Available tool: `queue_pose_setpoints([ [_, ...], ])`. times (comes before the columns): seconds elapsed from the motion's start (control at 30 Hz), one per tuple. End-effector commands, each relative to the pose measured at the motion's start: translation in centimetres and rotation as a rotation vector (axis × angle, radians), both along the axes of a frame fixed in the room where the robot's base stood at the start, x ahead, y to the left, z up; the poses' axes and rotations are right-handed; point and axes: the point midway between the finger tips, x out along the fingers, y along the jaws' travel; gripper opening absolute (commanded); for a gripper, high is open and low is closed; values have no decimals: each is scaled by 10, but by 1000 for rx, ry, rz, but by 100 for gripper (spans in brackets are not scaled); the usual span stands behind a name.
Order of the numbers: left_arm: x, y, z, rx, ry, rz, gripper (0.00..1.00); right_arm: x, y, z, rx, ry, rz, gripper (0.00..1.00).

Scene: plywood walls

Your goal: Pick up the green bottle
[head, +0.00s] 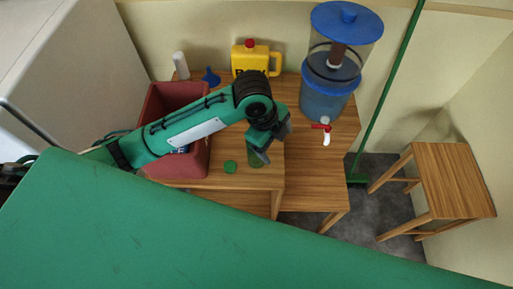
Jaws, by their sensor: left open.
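The green bottle (256,158) stands on the wooden table near its front edge, mostly hidden under my left gripper. My left gripper (268,146) is open and sits over and around the bottle's upper part; I cannot tell whether the fingers touch it. A small round green cap or lid (230,167) lies on the table just left of the bottle. My right gripper is not in view.
A red bin (165,103) stands on the table at left, under my left arm. A yellow jug (254,57), a blue funnel (211,77) and a white bottle (180,66) stand behind. A blue-lidded water dispenser (325,103) stands right. A wooden stool (452,180) is far right.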

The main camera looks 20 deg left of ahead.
Motion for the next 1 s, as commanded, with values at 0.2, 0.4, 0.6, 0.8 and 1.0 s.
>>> queue_pose_setpoints([
  [0.2, 30, 29, 24, 160, -2, -244, 83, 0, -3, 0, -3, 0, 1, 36],
  [0.4, 48, 56, 44, 260, 26, -379, 83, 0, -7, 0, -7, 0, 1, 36],
  [0.6, 55, 69, 52, 297, 46, -431, 83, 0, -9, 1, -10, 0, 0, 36],
  [0.8, 54, 71, 25, 300, 53, -437, 83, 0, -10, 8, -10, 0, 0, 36],
  [1.0, 55, 70, -12, 299, 50, -435, 83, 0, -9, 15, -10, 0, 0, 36],
])
